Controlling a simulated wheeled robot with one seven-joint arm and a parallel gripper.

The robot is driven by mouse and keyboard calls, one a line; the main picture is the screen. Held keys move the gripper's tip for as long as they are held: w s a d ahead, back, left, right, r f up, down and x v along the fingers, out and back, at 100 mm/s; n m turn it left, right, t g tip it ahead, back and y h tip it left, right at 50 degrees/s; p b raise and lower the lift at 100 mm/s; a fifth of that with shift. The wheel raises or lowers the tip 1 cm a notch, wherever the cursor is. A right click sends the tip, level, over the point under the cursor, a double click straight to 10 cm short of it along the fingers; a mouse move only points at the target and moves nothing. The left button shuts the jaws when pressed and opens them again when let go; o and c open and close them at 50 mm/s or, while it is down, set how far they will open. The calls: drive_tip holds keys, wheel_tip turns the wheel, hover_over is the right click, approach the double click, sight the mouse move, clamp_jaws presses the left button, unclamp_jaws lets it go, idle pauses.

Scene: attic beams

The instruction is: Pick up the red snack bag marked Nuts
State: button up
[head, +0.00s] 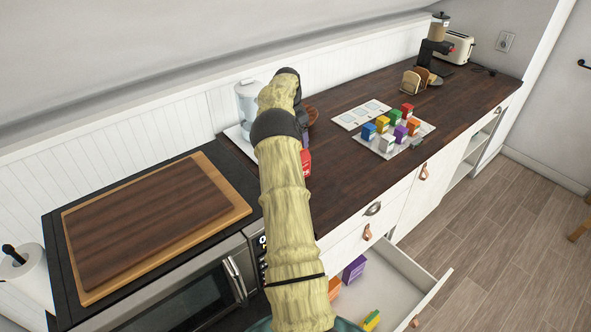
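A red item with pale lettering (306,163) shows in the head view on the dark wooden counter, just right of my arm. My arm hides most of it, and I cannot read its label. My arm rises through the middle of the view and bends over at the top. The dark part by my gripper (301,119) shows only as a sliver behind the arm, above the red item in the picture. The fingers are hidden, so I cannot tell whether they are open or touch anything. A separate small red box (407,110) stands among the coloured boxes.
A white tray (393,151) holds several coloured boxes, with a white sheet (361,114) beside it. An open drawer (400,270) holds purple and orange boxes. A cutting board (150,222) lies left.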

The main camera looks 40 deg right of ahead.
wheel_tip(320, 180, down, 2)
drive_tip(key=shift+d+f, duration=0.15)
drive_tip(key=shift+f, duration=0.05)
drive_tip(key=shift+s+f+p, duration=0.1)
drive_tip(key=shift+f+p, duration=0.35)
drive_tip(key=shift+p, duration=0.2)
drive_tip(key=f+p, duration=0.2)
drive_tip(key=f, duration=0.1)
drive_tip(key=shift+a+f, duration=0.2)
drive_tip(key=shift+f, duration=0.05)
drive_tip(key=shift+d+f, duration=0.1)
drive_tip(key=shift+f, duration=0.35)
drive_tip(key=shift+f+b, duration=0.2)
drive_tip(key=shift+b, duration=0.1)
drive_tip(key=c, duration=1.5)
